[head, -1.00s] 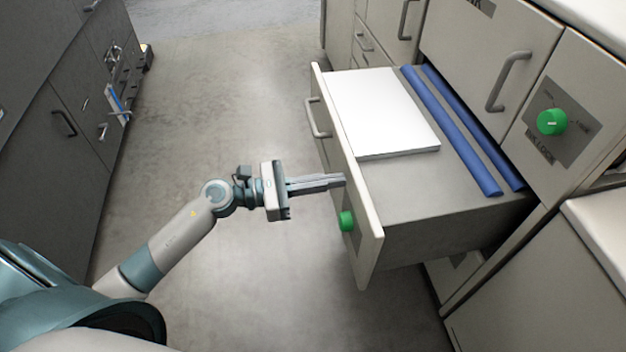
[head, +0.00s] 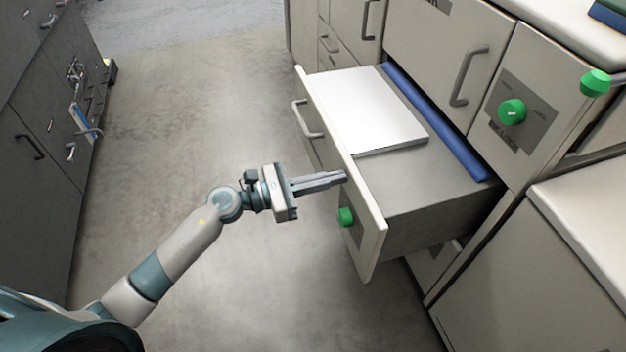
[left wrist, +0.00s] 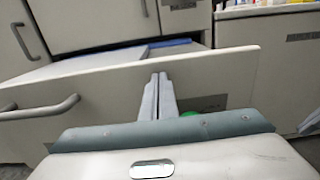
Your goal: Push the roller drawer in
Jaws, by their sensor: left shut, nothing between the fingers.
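The roller drawer (head: 415,212) is pulled partly out of the cabinet on the right. It holds a white flat slab (head: 375,112) and a blue roller (head: 435,122) near the cabinet face. Its front panel (head: 372,222) has a bar handle (head: 306,120) and a green knob (head: 346,216). My left gripper (head: 342,177) is shut and empty, its fingertips at the front panel above the green knob. In the left wrist view the fingers (left wrist: 157,97) point at the panel (left wrist: 110,88), with the handle (left wrist: 40,110) to their left. My right gripper is not in view.
Another green knob (head: 512,112) and a bar handle (head: 468,75) are on the cabinet face above the drawer. A white-topped cabinet (head: 590,225) stands at the lower right. Dark cabinets (head: 40,140) line the left side. The floor between is clear.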

